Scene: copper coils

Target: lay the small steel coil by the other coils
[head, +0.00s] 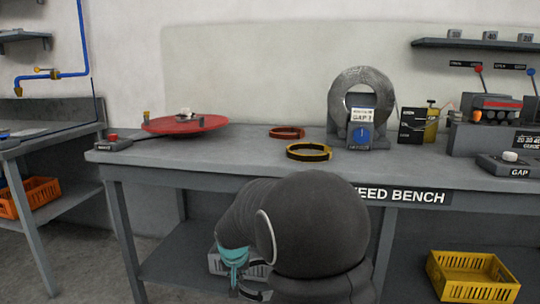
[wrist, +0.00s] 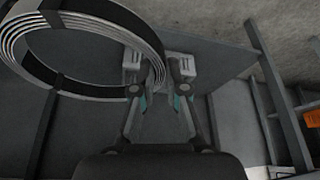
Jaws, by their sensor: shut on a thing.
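The small steel coil (wrist: 125,30) is a thin striped ring with dark bands, at the upper left of the wrist view. My gripper (wrist: 158,68) is shut on the right side of its rim, and the ring sticks out to the left. In the head view my gripper (head: 236,280) hangs low in front of the bench, partly hidden by my arm; the held coil is hard to make out there. A red coil (head: 287,133) and a yellow-and-black coil (head: 309,152) lie flat on the feed bench (head: 220,157).
A large steel coil (head: 362,80) stands upright behind a GAP 1 dial unit (head: 361,128). A red turntable (head: 186,125) is at the bench's left. Bare bench top lies left of the two flat coils. A yellow crate (head: 472,277) sits low at right.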

